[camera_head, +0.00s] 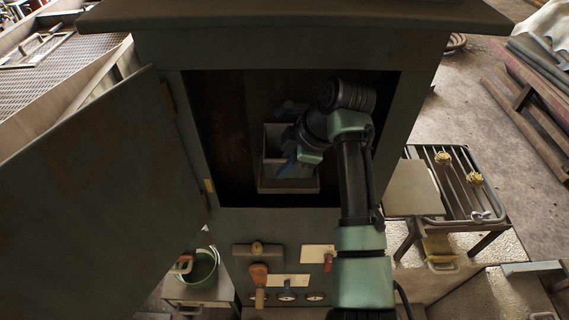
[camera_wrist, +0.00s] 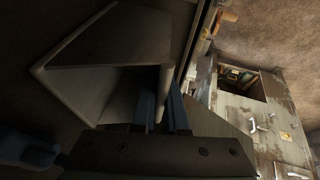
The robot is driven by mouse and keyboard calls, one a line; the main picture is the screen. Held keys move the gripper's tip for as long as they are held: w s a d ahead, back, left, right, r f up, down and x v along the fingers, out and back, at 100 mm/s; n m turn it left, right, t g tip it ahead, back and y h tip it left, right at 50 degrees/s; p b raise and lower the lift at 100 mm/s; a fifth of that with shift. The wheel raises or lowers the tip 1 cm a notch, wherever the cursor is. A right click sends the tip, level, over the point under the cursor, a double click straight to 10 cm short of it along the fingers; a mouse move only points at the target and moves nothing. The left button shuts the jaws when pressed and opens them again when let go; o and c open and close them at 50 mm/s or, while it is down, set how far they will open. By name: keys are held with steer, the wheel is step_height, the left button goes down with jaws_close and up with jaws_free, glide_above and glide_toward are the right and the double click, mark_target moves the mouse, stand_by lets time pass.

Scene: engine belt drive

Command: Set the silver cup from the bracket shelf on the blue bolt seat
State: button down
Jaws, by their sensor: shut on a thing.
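My gripper (camera_head: 287,165) is inside the open cabinet, its bluish fingers tilted down in front of a grey box-shaped bracket (camera_head: 288,185). I cannot pick out the silver cup in either view. A dark blue piece (camera_wrist: 28,150) shows at the lower left, and I cannot tell if it is the bolt seat.
The cabinet door (camera_head: 90,210) stands open at the left. The cabinet's side walls and top (camera_head: 290,15) closely frame my arm. Below the opening are a wooden-looking handle (camera_head: 258,280) and small knobs. A rack with rails (camera_head: 455,185) stands at the right, and a green bucket (camera_head: 200,268) at the lower left.

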steer(key=shift+f, duration=0.4)
stand_by(0.6)
steer(key=c, duration=0.9)
jaws_free()
steer(key=shift+o, duration=0.2)
